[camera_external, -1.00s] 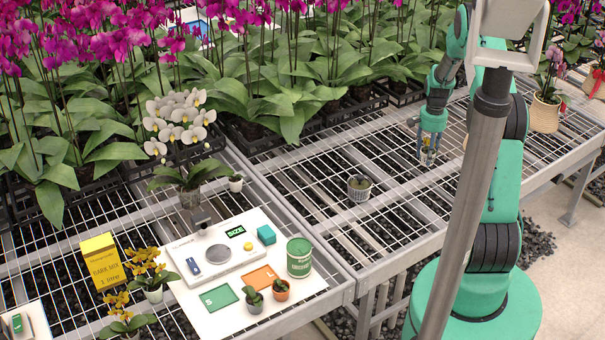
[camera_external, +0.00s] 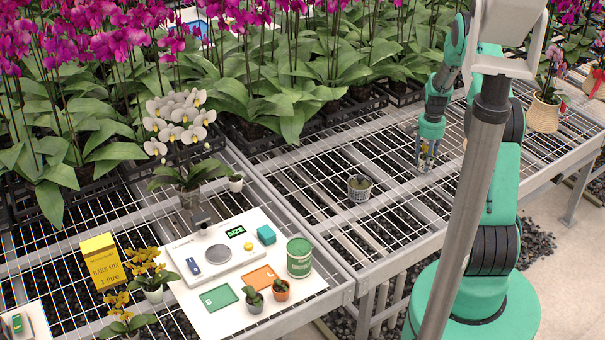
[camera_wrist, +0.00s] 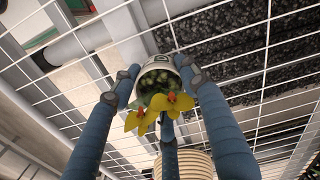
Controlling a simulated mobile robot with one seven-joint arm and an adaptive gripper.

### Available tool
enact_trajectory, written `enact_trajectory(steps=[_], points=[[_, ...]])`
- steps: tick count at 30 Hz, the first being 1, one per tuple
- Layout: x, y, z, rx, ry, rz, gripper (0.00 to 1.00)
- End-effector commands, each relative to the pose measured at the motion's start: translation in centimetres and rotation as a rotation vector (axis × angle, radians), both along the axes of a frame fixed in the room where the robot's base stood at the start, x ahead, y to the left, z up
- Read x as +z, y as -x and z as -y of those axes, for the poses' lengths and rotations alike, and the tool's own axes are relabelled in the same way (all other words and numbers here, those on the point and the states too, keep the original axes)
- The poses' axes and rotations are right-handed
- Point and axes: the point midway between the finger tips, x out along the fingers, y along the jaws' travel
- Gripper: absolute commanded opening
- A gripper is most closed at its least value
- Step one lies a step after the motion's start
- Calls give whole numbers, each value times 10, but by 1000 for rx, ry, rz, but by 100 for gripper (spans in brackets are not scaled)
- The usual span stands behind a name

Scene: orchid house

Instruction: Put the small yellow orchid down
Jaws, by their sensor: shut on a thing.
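My gripper (camera_external: 427,157) hangs downward over the right-hand mesh bench, left of the grey post. In the wrist view my gripper (camera_wrist: 160,82) has its blue-grey fingers closed around a small white pot. The pot holds the small yellow orchid (camera_wrist: 172,103), whose yellow flowers with orange centres show between the fingers. In the external view the fingers mostly hide the plant. I cannot tell whether the pot's base touches the mesh.
A pink orchid in a woven pot (camera_external: 545,112) is to the right. Tall purple orchids (camera_external: 330,60) line the back. Bare mesh (camera_external: 400,215) lies in front. Other yellow orchids (camera_external: 150,275) stand far left.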

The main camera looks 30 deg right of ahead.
Motion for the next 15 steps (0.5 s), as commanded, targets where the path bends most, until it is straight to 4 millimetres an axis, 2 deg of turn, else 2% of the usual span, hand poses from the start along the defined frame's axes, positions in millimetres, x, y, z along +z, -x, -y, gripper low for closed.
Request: enact_trajectory(steps=[10,11,13,15], points=[[-2,0,0,0,1,0,13],[-2,0,0,0,0,0,45],[-2,0,0,0,0,0,59],[-2,0,0,0,0,0,63]])
